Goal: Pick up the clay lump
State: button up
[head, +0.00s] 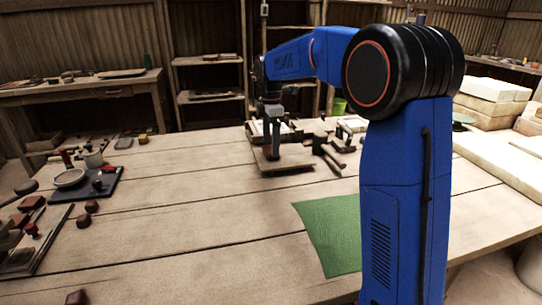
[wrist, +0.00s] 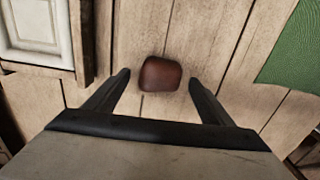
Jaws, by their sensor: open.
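A reddish-brown clay lump (wrist: 161,74) with rounded edges lies on the wooden planks in the wrist view. My gripper (wrist: 158,79) is open, with one dark finger to the left of the lump and one to the right. A gap shows between each finger and the lump, and the jaws hold nothing. How far the fingertips are above the planks is hard to tell. In the head view my arm reaches over the far part of the table, and I cannot make out this lump there.
A pale panel in a wooden frame (wrist: 38,28) lies left of my gripper in the wrist view. A green mat (head: 328,232) lies on the table at the right. Small reddish-brown pieces (head: 83,221) and a dark tray (head: 104,184) stand at the left. The table's front middle is clear.

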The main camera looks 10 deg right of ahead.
jog(key=shift+f, duration=1.25)
jog(key=shift+c, duration=0.6)
jog(key=c, duration=1.2)
